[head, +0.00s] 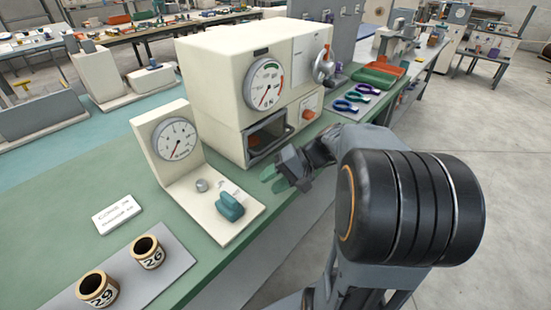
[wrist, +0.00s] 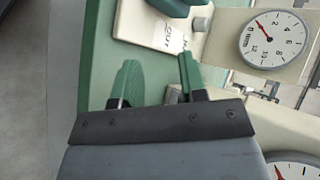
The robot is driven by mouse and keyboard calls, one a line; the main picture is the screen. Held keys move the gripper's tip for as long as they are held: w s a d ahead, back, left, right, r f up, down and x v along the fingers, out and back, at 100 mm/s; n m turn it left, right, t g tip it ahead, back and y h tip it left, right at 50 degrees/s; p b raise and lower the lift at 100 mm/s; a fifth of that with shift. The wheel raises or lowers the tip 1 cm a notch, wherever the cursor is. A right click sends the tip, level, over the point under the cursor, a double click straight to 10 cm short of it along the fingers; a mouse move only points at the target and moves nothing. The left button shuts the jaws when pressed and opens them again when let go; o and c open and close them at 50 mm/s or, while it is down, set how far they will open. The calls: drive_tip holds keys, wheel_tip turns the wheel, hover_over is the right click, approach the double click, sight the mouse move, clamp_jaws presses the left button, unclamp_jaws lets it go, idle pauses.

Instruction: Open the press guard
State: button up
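The press (head: 222,70) is a cream box with a round gauge on its front, at the back of the green bench in the head view. Low on its front is a dark, framed opening (head: 268,138) with something orange-brown inside. I cannot tell for certain which part is the guard. My gripper (head: 275,179) is in front of and below this opening, apart from it. In the wrist view my gripper (wrist: 157,78) has its two green fingers spread, with nothing between them. Part of the press's lower right front is close to my arm.
A cream gauge stand (head: 172,150) with a teal knob (head: 230,206) stands left of my gripper; its gauge (wrist: 272,38) shows in the wrist view. Two numbered cups (head: 97,290) stand on a grey plate. Coloured rings (head: 357,97) and trays (head: 378,76) lie right of the press.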

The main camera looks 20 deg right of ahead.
sight(275, 141)
drive_tip(key=w+d+f+t+y+b, duration=0.1)
drive_tip(key=d, duration=0.1)
drive_tip(key=w+d+f+m+t+y+b, duration=0.1)
drive_tip(key=w+d+t, duration=0.1)
drive_tip(key=d, duration=0.1)
drive_tip(key=w+d+t+y+b, duration=0.1)
drive_tip(key=d, duration=0.1)
drive_tip(key=shift+w+d+f+m+t+y, duration=0.2)
drive_tip(key=shift+w+f+m+t+y, duration=0.1)
drive_tip(key=shift+w+f+m+t, duration=0.1)
drive_tip(key=d+t+b, duration=0.1)
drive_tip(key=d, duration=0.1)
drive_tip(key=d+t, duration=0.2)
drive_tip(key=d, duration=0.1)
drive_tip(key=w+d+m+t+b, duration=0.1)
drive_tip(key=d+t, duration=0.1)
drive_tip(key=d, duration=0.1)
drive_tip(key=shift+d+f+y+b, duration=0.1)
drive_tip(key=shift+d+y+b, duration=0.1)
drive_tip(key=shift+y+b, duration=0.2)
drive_tip(key=shift+w+d+t, duration=0.1)
drive_tip(key=shift+d+t, duration=0.25)
drive_tip(key=shift+t, duration=0.05)
drive_tip(key=shift+w+a+r, duration=0.15)
drive_tip(key=shift+w+r, duration=0.05)
drive_tip(key=shift+w, duration=0.05)
drive_tip(key=x, duration=1.2)
drive_tip(key=shift+w+a+r, duration=0.15)
drive_tip(key=shift+c, duration=0.5)
clamp_jaws()
